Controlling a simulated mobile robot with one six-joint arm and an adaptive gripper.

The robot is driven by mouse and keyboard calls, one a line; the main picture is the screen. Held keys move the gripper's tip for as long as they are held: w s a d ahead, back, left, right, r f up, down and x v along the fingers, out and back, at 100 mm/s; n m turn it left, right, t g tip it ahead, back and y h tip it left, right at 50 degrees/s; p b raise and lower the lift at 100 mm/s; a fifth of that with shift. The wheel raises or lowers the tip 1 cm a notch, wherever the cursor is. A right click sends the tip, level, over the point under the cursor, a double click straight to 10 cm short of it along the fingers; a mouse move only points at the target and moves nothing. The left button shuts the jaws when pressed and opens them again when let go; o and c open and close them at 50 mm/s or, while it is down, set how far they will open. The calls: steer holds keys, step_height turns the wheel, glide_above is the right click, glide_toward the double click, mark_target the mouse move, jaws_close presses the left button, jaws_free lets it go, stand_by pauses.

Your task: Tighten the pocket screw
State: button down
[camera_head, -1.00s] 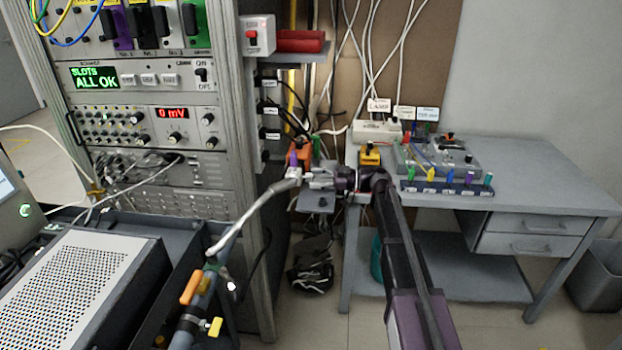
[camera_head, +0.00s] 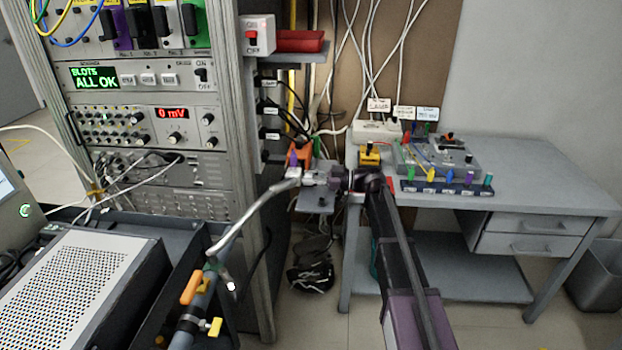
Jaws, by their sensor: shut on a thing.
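My gripper (camera_head: 306,178) is at the middle of the view, beside the rack's right side. It is shut on a small part at its fingertips, next to an orange block (camera_head: 301,156) with a purple piece (camera_head: 293,160) on its left. The part is too small and too covered by the fingers to make out, and I cannot single out the pocket screw. My arm comes up from the lower right, and the gripper points left.
A grey instrument rack (camera_head: 180,120) stands left of the gripper. A grey desk (camera_head: 540,180) is on the right, with a holder (camera_head: 447,188) of several coloured handles. A pale metal tube (camera_head: 245,215) rises at lower left towards the gripper. Cables hang behind.

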steer(key=shift+m, duration=1.6)
steer(key=shift+c, duration=2.2)
jaws_free()
steer(key=shift+d, duration=0.1)
steer(key=d, duration=1.1)
steer(key=shift+d, duration=0.4)
